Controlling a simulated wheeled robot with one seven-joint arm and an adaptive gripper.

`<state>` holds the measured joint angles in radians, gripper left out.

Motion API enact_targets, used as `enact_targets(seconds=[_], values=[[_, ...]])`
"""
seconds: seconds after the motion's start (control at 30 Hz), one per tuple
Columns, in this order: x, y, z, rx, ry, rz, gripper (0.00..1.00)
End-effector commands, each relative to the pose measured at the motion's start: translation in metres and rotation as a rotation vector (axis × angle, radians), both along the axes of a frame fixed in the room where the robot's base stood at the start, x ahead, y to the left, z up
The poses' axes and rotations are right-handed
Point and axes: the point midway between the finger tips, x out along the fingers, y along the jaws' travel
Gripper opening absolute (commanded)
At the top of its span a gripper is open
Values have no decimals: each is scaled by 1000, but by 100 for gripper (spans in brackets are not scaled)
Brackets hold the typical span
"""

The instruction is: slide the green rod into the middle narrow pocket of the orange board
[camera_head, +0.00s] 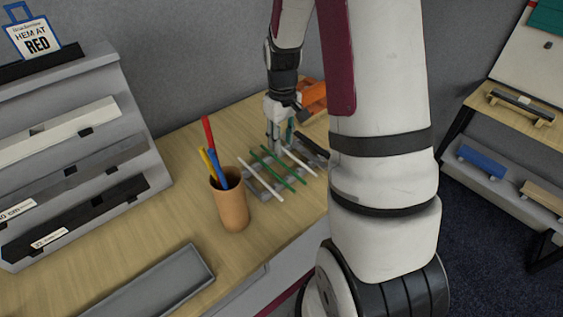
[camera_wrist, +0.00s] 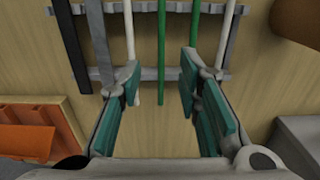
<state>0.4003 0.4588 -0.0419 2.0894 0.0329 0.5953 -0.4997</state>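The orange board (camera_head: 312,97) stands at the far end of the table, partly hidden behind my arm. It also shows at the lower left of the wrist view (camera_wrist: 30,138); its middle narrow pocket cannot be made out. Green rods (camera_head: 284,174) lie side by side with pale rods across a grey rack. In the wrist view, one green rod (camera_wrist: 162,48) runs between my fingers, and another (camera_wrist: 194,22) is partly hidden by the right finger. My gripper (camera_head: 281,140) is open above the rack, its fingertips (camera_wrist: 160,78) apart with teal pads; no rod is visibly gripped.
A grey tray (camera_head: 160,290) lies nearer. Bare wood lies between cup and stepped display (camera_head: 95,65).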

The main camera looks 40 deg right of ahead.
Motion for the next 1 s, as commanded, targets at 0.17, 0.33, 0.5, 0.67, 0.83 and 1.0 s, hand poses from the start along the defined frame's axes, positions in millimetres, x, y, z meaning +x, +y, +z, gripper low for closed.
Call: enact_targets(seconds=[0.17,0.33,0.5,0.67,0.83,1.0], values=[[0,0,-15,0,0,0,32],[-1,1,-27,1,1,0,32],[-2,3,-49,1,2,0,32],[-1,2,-65,0,0,0,32],[0,2,-68,-1,-2,0,32],[0,2,-68,-1,-2,0,20]])
